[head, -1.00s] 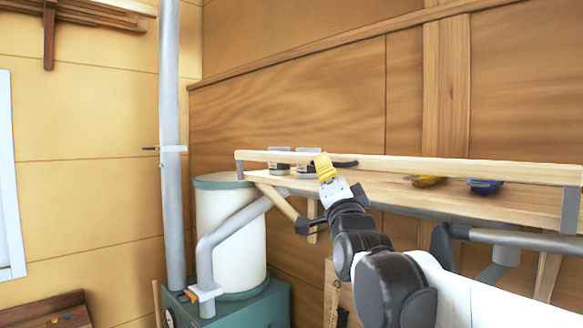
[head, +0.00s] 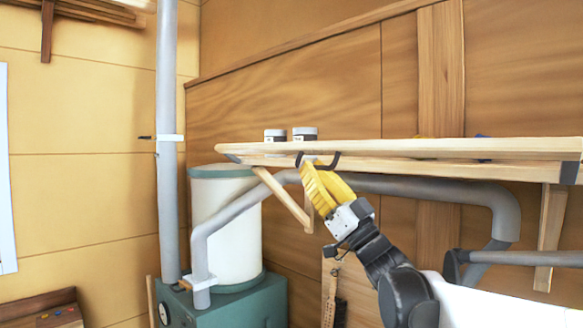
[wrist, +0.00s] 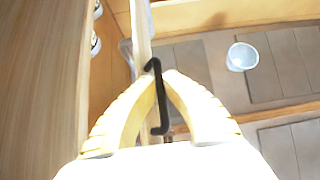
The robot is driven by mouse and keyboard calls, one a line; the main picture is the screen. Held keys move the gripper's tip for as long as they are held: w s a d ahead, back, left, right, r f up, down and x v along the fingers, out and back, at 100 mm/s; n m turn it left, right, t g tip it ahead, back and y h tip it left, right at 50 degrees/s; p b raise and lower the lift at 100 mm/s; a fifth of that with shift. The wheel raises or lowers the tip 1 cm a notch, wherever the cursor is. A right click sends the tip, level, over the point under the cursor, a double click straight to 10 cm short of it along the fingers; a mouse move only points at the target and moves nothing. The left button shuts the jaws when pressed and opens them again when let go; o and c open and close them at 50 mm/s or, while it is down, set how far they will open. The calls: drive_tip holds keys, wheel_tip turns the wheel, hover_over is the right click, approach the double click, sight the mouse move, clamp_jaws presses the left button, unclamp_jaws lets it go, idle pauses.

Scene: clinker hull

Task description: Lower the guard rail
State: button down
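The guard rail (head: 440,148) is a long pale wooden bar along the front of the wooden shelf (head: 460,171), with a grey bracket (head: 571,172) at its right end. In the head view it stands just above the shelf's front edge and leans outward. A black handle (head: 335,161) is on the rail; it also shows in the wrist view (wrist: 158,100). My gripper (head: 313,168), with yellow fingers, reaches up from below. In the wrist view its fingertips (wrist: 161,80) close around the handle from both sides. The shelf top is mostly hidden in the head view.
Two small jars (head: 290,135) stand on the shelf. A grey pipe (head: 400,184) runs below it, near my arm. A white tank (head: 227,225) on a green box is at the left. A white bucket (wrist: 242,57) stands on the floor.

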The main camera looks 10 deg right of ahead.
wheel_tip(320, 180, down, 6)
drive_tip(key=w+d+n+g+y+b, duration=0.1)
drive_tip(key=n+g+y, duration=0.4)
drive_tip(key=n+g, duration=0.6)
drive_tip(key=shift+w+d+n+y, duration=0.15)
drive_tip(key=shift+d+n+y, duration=0.25)
drive_tip(key=shift+n, duration=1.1)
drive_tip(key=c, duration=1.5)
unclamp_jaws()
drive_tip(key=shift+w, duration=0.15)
